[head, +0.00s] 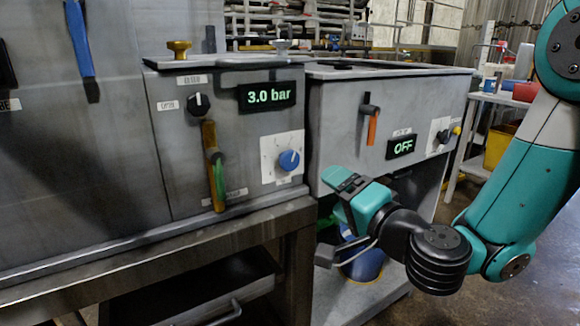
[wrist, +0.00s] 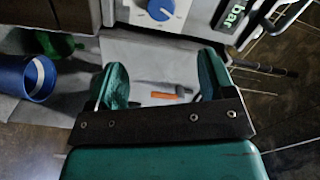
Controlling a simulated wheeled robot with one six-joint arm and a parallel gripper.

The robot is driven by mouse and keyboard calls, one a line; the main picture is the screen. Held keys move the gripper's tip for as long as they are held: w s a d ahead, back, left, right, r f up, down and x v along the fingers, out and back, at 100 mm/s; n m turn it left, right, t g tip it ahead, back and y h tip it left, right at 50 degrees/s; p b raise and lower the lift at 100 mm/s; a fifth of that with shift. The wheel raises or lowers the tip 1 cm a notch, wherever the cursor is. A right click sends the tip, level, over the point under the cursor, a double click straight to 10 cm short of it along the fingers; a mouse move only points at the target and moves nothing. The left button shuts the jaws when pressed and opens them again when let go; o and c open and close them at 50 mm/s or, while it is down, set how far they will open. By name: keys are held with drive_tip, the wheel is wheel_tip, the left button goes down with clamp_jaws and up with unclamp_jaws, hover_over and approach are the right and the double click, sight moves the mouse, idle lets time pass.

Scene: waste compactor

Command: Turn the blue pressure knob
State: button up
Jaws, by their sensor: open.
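The blue pressure knob (head: 289,160) sits on a white dial plate (head: 269,158) on the grey front panel, below the green "3.0 bar" display (head: 267,96). The knob also shows at the top of the wrist view (wrist: 160,9), with the display (wrist: 233,18) to its right. My gripper (head: 343,190) is in front of the machine, to the right of the knob and a little lower, apart from it. In the wrist view its two teal fingers (wrist: 165,85) are spread with nothing held between them.
A black knob (head: 198,103) and a green-handled lever (head: 216,170) are left of the blue knob. An "OFF" display (head: 401,147) and an orange-handled lever (head: 371,125) are on the right unit. A blue cylinder (wrist: 38,78) stands below. A table edge (head: 190,240) runs under the panel.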

drive_tip(key=p, duration=0.8)
approach(291, 162)
drive_tip(key=p+x, duration=0.1)
drive_tip(key=p, duration=0.1)
drive_tip(key=p+x, duration=0.2)
drive_tip(key=p, duration=0.1)
drive_tip(key=p+x, duration=0.2)
drive_tip(key=p, duration=0.1)
drive_tip(key=shift+w+a+r, duration=0.1)
drive_tip(key=shift+r, duration=0.3)
drive_tip(key=p+x, duration=0.4)
drive_tip(key=p, duration=0.1)
drive_tip(key=shift+a+f, duration=0.1)
drive_tip(key=shift+f, duration=0.15)
drive_tip(key=shift+w+a+f+p, duration=0.2)
drive_tip(key=shift+w+a+p, duration=0.1)
drive_tip(key=shift+w+p, duration=0.25)
